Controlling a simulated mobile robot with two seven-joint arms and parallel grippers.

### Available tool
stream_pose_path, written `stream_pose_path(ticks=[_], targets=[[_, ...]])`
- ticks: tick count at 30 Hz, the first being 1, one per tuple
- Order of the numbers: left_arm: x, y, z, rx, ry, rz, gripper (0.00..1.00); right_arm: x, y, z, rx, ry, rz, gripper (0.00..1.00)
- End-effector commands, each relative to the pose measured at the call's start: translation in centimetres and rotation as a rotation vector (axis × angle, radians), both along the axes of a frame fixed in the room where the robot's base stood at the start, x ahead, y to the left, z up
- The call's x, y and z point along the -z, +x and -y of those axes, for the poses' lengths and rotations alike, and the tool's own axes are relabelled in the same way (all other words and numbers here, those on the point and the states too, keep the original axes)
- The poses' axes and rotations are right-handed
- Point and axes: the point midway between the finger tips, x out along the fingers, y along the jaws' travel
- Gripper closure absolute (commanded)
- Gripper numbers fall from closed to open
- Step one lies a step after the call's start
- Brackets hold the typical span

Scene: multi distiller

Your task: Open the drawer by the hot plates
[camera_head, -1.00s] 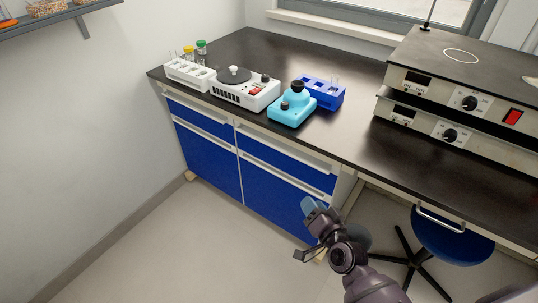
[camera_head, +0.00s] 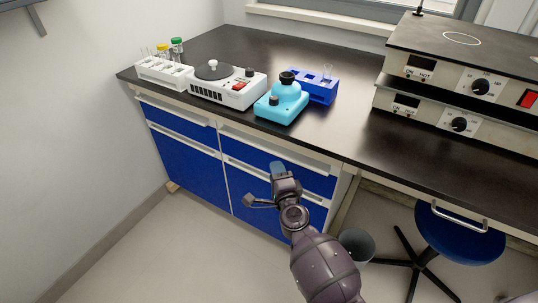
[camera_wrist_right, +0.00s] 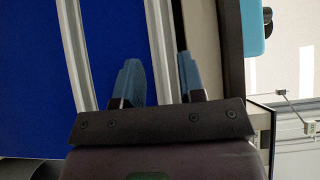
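The hot plates (camera_head: 420,105) are two stacked grey units at the right of the dark counter. Left of and below them, a blue drawer front (camera_head: 314,180) with a pale handle rail along its top is the right one of the upper drawers, and looks shut. My right gripper (camera_head: 278,168) is in front of this drawer, just below its rail. In the right wrist view my gripper (camera_wrist_right: 160,80) is open, one finger on each side of the pale rail (camera_wrist_right: 159,40) in the picture; contact cannot be told. My left gripper is not in view.
A cyan device (camera_head: 281,103), a blue rack (camera_head: 318,88), a white stirrer unit (camera_head: 228,86) and a white tube rack (camera_head: 163,72) stand on the counter. A blue stool (camera_head: 455,240) and a bin (camera_head: 357,245) are at the right. The floor at left is clear.

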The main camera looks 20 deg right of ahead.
Motion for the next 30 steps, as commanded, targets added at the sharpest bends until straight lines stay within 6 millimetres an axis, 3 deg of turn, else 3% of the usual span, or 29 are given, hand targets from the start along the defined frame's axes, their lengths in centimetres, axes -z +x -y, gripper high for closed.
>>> stream_pose_path(ticks=[15,30], targets=[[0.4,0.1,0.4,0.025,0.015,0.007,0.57,0.4,6.8,0.9,-0.001,-0.004,-0.005,0.64],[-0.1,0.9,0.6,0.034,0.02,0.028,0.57,0.1,8.0,1.1,0.0,-0.003,-0.002,0.64]])
